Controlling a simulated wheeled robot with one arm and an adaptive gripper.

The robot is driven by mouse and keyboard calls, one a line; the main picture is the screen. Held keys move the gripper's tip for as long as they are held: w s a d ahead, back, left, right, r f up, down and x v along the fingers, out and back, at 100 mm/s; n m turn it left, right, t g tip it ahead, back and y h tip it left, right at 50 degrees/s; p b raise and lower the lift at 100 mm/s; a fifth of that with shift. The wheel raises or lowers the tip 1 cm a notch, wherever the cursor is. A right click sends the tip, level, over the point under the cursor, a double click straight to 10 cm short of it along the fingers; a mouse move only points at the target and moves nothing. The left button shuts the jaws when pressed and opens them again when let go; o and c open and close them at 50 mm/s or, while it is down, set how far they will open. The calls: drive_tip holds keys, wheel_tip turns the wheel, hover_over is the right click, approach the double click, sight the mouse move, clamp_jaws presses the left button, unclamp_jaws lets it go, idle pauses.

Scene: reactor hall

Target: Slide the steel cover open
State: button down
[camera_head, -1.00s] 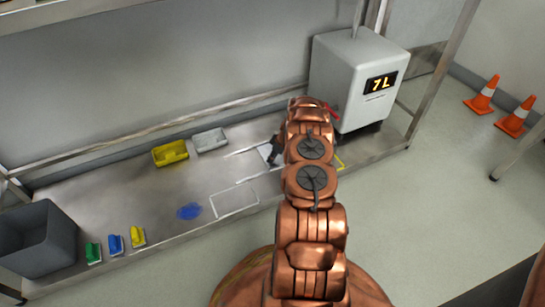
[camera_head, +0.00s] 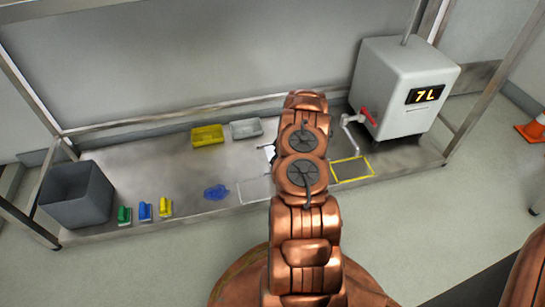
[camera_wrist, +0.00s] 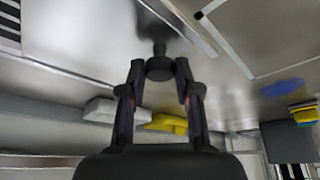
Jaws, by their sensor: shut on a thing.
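My gripper (camera_wrist: 160,72) is shut on a dark round knob (camera_wrist: 160,65) in the wrist view. The knob stands on a short stem on a shiny steel surface, which I take to be the steel cover (camera_wrist: 110,25). A straight rail (camera_wrist: 190,28) runs beside it. In the head view my arm hides the gripper, the knob and most of the cover. Only a small pale patch (camera_head: 268,152) shows left of the arm, and I cannot tell if it is the cover.
A grey box marked 7L (camera_head: 400,90) with a red-handled tap (camera_head: 367,115) stands right, near a yellow-outlined square (camera_head: 352,169). A yellow tray (camera_head: 207,135), grey tray (camera_head: 246,128), blue patch (camera_head: 216,192), coloured brushes (camera_head: 145,212) and dark bin (camera_head: 78,195) lie left.

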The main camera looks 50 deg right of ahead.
drive_tip(key=shift+w+a, duration=0.2)
drive_tip(key=shift+a, duration=0.25)
drive_tip(key=c, duration=0.8)
unclamp_jaws()
drive_tip(key=shift+v, duration=6)
